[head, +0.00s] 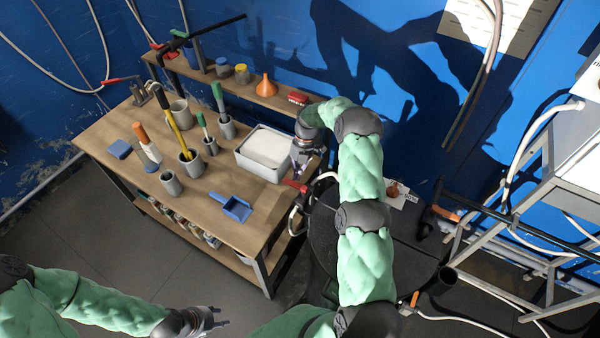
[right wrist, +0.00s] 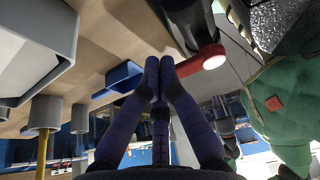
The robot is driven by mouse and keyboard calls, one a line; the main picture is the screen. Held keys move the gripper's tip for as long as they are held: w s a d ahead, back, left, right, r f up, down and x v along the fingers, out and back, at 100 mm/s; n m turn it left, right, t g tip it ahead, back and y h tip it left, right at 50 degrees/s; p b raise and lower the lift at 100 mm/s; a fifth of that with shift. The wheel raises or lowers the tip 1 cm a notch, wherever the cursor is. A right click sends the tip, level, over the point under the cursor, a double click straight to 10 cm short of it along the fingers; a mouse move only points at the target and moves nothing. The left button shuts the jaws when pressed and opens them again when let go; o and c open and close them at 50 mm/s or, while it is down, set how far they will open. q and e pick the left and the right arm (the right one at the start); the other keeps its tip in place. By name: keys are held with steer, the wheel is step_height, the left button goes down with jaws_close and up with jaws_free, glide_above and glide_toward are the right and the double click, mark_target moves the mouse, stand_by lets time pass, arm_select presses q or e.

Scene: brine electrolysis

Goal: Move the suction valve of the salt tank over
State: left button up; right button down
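A red valve handle (head: 294,186) sticks out at the right edge of the wooden table, beside a pale hose, above a dark round tank (head: 385,262). I take it for the suction valve; my arm hides part of the tank. In the right wrist view the red handle (right wrist: 203,60) has a pale round end and lies just beyond my fingertips. My right gripper (head: 299,168) points down between the white tub and the handle. Its fingertips (right wrist: 159,68) are together with nothing visible between them; contact with the handle cannot be told. My left gripper (head: 220,317) is low, in front of the table, fingers apart and empty.
A white-filled tub (head: 240,160) and a blue dustpan (head: 231,207) lie near the handle on the table (head: 120,190). Several grey pots with tools stand further left. A metal frame (head: 548,170) with hoses stands right.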

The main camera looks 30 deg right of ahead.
steer(key=v, duration=1.2)
